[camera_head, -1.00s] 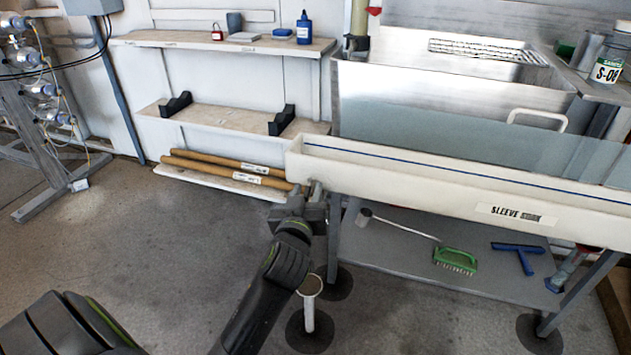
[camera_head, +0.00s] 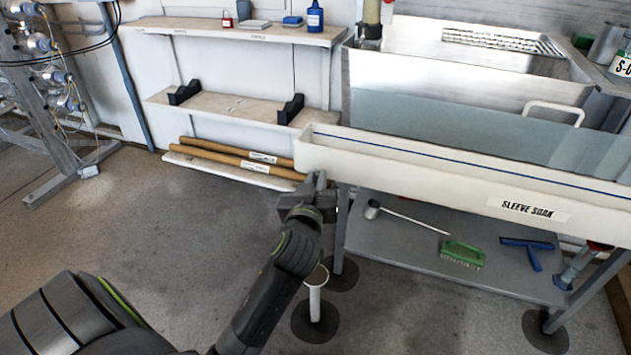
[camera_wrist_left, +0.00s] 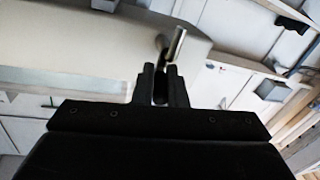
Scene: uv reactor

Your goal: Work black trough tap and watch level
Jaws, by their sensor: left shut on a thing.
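The long white trough (camera_head: 420,180), labelled "SLEEVE SOAK", runs along the front of the metal sink. A blue line (camera_head: 450,164) runs along its inner far wall; I cannot make out a liquid level. My left gripper (camera_head: 316,183) is at the trough's near left end, under its lower edge, and covers the tap in the head view. In the left wrist view my gripper (camera_wrist_left: 160,84) is shut on the small dark tap (camera_wrist_left: 161,44), which has a bright metal part beside it. My right gripper is not in view.
A white floor drain funnel (camera_head: 315,277) stands below the tap. A shelf under the sink holds a green brush (camera_head: 462,254) and a blue squeegee (camera_head: 527,252). Wall shelves (camera_head: 235,105) and brown tubes (camera_head: 235,158) are at the left.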

